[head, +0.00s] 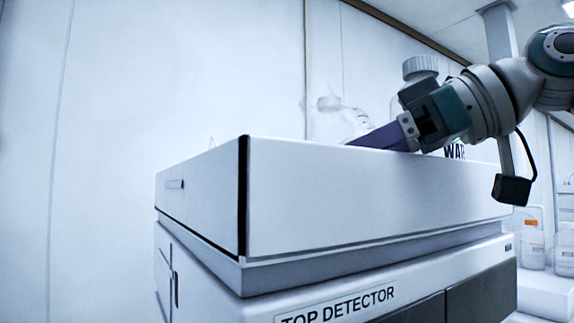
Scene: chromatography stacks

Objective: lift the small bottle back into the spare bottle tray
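A white tray-like box (370,190) with raised walls sits on top of the instrument stack; its inside is hidden from this low angle. My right gripper (368,139) reaches over the tray from the right. Its purple fingers point left and down, and their lower part is hidden behind the front wall, so I cannot tell whether they are open or hold anything. A pale clear bottle (327,118) shows just behind the fingers. A larger bottle with a grey ribbed cap (420,67) and a partly hidden label stands behind the gripper. I cannot tell which is the small bottle. My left gripper is not in view.
Below the tray is a module labelled TOP DETECTOR (338,304). At the far right, a clear bottle with an orange band (532,245) stands on a lower white surface. A plain white wall (150,80) fills the left, with free room above the tray's left part.

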